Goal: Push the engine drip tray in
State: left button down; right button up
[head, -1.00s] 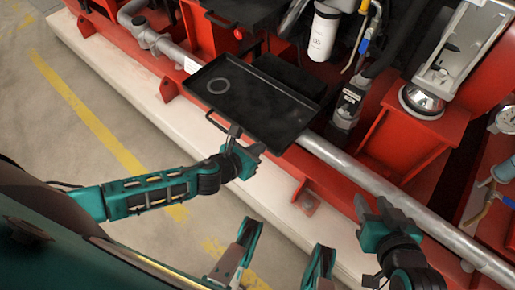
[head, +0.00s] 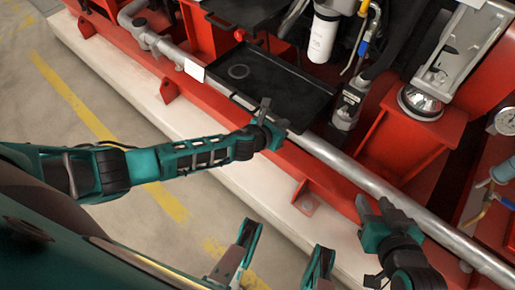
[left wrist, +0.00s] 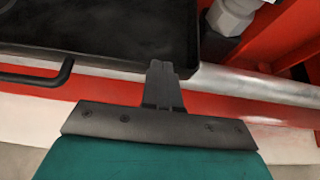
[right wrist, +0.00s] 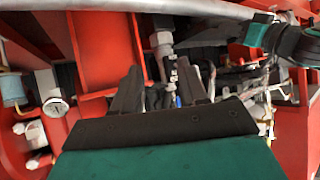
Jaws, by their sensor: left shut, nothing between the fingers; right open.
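The black engine drip tray (head: 290,93) lies in the red frame, its front edge close to the silver pipe. In the left wrist view the tray (left wrist: 100,30) fills the upper left, with its bar handle (left wrist: 40,78) on the front. My left gripper (head: 266,106) is shut and empty at the front edge of the tray. In the left wrist view its fingertips (left wrist: 160,68) meet or nearly meet the front wall near the right corner; exact contact is hard to tell. My right gripper (head: 370,207) is open and empty over the pipe, right of the tray; its fingers (right wrist: 160,75) show apart.
The silver pipe (head: 365,182) runs along the front of the red frame. A white filter (head: 322,35), a lamp (head: 421,101) and a gauge (head: 505,121) stand behind and right. The floor (head: 60,130) in front is clear.

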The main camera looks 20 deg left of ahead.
pick_arm(q)
jog(key=w, duration=0.2)
jog(key=w+d+b, duration=0.1)
jog(key=w, duration=0.1)
jog(key=w+d, duration=0.1)
jog(key=w, duration=0.2)
jog(key=shift+d+f+b, duration=0.1)
jog(key=shift+d+b, duration=0.15)
jog(key=shift+b, duration=0.05)
jog(key=shift+w+d, duration=0.2)
jog(key=shift+w, duration=0.5)
pick_arm(e)
jog(key=shift+a+f, duration=0.35)
jog(key=shift+a, duration=0.15)
pick_arm(q)
jog(key=shift+w+r, duration=0.1)
jog(key=shift+r, duration=0.2)
